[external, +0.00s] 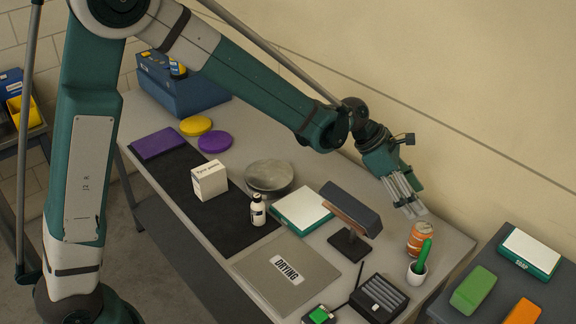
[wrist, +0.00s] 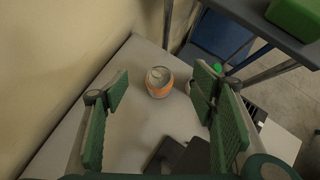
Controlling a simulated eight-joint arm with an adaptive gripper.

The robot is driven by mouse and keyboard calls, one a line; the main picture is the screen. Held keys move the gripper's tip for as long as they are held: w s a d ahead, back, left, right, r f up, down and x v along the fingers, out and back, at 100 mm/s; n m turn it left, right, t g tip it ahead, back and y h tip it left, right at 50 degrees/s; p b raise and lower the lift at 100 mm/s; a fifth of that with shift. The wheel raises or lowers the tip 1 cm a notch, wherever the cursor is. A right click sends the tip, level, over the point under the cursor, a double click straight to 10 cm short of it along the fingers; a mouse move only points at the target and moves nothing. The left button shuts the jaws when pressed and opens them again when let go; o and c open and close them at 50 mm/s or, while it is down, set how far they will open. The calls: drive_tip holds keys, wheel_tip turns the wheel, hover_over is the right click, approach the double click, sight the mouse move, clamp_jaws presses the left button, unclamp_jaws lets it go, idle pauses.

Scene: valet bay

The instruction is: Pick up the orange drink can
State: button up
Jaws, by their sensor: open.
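The orange drink can (external: 421,238) stands upright near the far right end of the long grey table. In the wrist view the can (wrist: 159,84) shows from above, with its silver top visible, ahead of and between my open fingers. My gripper (external: 412,207) is open and empty, above and just behind the can in the external view. Its green finger pads show on both sides in the wrist view (wrist: 160,100). The fingers do not appear to touch the can.
A dark lamp-like stand (external: 351,215) and a dark ribbed box (external: 379,297) are nearby. The wall runs behind; a side shelf (external: 510,290) holds green and orange blocks.

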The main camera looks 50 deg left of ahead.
sight(416, 225)
wheel_tip(416, 225, down, 8)
drive_tip(key=shift+r, duration=0.1)
drive_tip(key=shift+x, duration=0.9)
drive_tip(key=shift+x, duration=2.9)
drive_tip(key=c, duration=1.2)
drive_tip(key=shift+r, duration=0.1)
